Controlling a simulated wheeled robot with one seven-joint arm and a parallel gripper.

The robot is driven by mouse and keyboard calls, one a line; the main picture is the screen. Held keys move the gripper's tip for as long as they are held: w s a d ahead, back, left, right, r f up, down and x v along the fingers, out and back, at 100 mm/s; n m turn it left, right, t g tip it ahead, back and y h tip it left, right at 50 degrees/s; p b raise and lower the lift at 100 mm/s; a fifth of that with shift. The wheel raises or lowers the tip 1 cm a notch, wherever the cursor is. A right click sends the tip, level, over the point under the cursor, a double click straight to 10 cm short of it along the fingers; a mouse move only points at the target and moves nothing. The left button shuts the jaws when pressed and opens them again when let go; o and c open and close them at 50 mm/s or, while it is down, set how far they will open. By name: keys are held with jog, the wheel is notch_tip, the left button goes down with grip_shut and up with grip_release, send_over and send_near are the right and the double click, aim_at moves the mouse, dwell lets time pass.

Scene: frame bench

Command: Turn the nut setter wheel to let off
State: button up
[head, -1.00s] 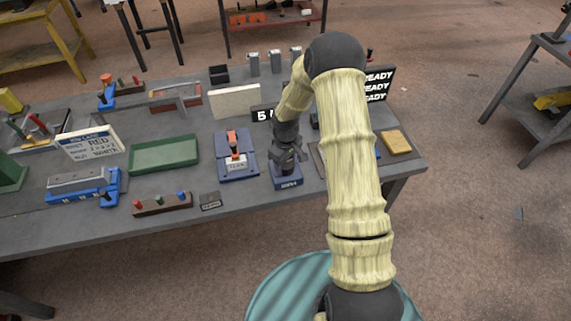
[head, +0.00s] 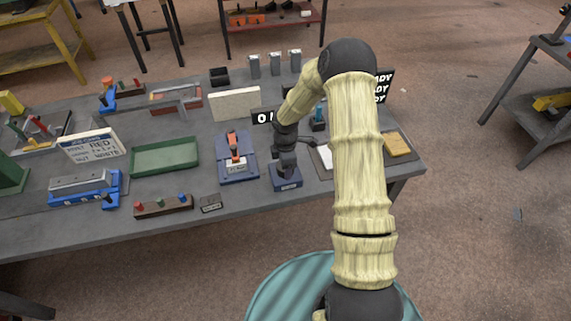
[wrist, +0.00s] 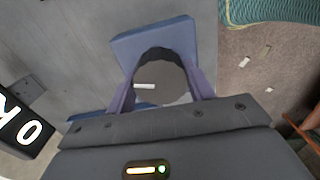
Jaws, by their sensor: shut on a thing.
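The nut setter is a blue block (head: 286,181) near the front edge of the bench, to the right of another blue fixture. In the wrist view its blue body (wrist: 160,38) shows beyond its dark round wheel (wrist: 160,72), which has a white mark on its left. My gripper (head: 286,158) is above the block, pointing down. In the wrist view its two purple fingers are shut on opposite sides of the wheel. A black display (head: 263,117) behind reads 0 and a partly hidden letter. It also shows at the left of the wrist view (wrist: 22,125).
A blue fixture with an orange part (head: 236,158) stands close on the left, then a green tray (head: 165,157). A white-topped plate (head: 325,158) and a tan block (head: 397,144) lie right. A READY board (head: 384,88) is partly behind my arm.

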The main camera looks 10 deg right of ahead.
jog(key=shift+w+a+r+n+p, duration=0.1)
jog(key=shift+n+p, duration=0.1)
jog(key=shift+n, duration=0.6)
jog(key=shift+w+n+p, duration=0.1)
jog(key=shift+n+p, duration=0.1)
jog(key=shift+n, duration=0.6)
jog(key=o, duration=1)
jog(key=shift+s, duration=0.15)
notch_tip(320, 180, up, 17)
jog(key=b, duration=0.3)
jog(key=shift+r, duration=0.15)
jog(key=shift+s, duration=0.1)
